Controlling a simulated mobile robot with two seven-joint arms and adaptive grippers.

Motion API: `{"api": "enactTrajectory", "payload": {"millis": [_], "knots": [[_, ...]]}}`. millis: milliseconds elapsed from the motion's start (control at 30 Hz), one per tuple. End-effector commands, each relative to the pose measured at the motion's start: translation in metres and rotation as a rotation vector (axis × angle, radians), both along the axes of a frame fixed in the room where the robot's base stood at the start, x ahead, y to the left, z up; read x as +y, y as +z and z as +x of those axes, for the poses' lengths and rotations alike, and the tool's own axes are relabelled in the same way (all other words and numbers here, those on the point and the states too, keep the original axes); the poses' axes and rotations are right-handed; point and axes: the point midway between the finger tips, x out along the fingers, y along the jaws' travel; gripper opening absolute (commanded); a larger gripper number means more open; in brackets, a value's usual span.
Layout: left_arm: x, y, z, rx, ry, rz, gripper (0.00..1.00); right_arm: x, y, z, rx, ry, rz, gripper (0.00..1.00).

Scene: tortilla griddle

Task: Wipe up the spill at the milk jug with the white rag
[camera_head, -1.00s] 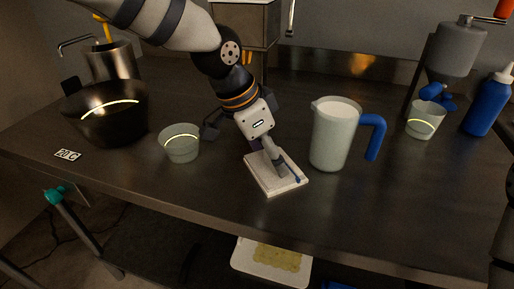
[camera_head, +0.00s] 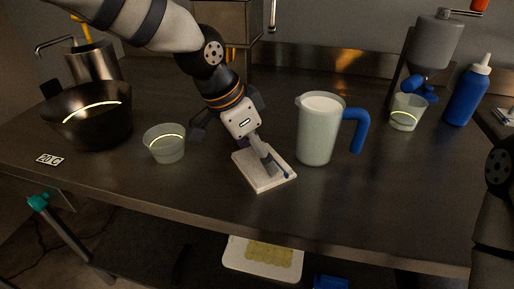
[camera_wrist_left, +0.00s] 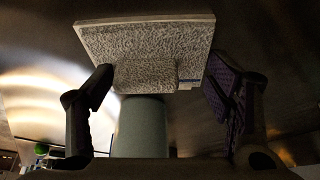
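The white rag (camera_head: 248,172) is a thick, flat square on the counter, just left of the milk jug and apart from it. The milk jug (camera_head: 316,135) is pale with a blue handle and stands upright, full of white. My left gripper (camera_head: 266,158) is directly over the rag. In the left wrist view, the left gripper (camera_wrist_left: 160,82) has its fingers apart on either side of a raised block on the textured rag (camera_wrist_left: 150,38). A gap shows beside the right finger. A grey-green cylinder (camera_wrist_left: 141,128) shows between the fingers. I cannot make out the spill. My right gripper is out of view.
A glass bowl (camera_head: 165,148) and a dark pan (camera_head: 92,122) stand to the left. A small cup (camera_head: 406,116), a blue bottle (camera_head: 467,97) and a grey dispenser (camera_head: 434,42) stand to the right. The counter (camera_head: 380,205) is clear in front of the jug.

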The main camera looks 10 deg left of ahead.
Motion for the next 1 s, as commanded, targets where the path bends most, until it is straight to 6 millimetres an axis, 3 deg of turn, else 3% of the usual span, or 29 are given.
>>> {"api": "enactTrajectory", "payload": {"millis": [33, 200, 333, 700, 1000], "knots": [[0.001, -0.001, 0.0, 0.001, 0.0, 0.002, 0.53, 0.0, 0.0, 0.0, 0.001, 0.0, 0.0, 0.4], [0.001, -0.002, -0.001, 0.005, -0.001, 0.003, 0.14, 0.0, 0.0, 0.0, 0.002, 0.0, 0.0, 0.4], [0.001, 0.002, 0.0, 0.005, -0.001, 0.003, 0.13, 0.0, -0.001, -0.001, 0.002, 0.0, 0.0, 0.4], [0.001, 0.047, 0.0, 0.001, 0.0, 0.001, 0.13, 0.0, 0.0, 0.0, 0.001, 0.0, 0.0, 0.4], [0.001, 0.049, 0.0, 0.001, 0.002, 0.002, 0.13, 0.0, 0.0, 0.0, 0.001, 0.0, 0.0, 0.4]]}}
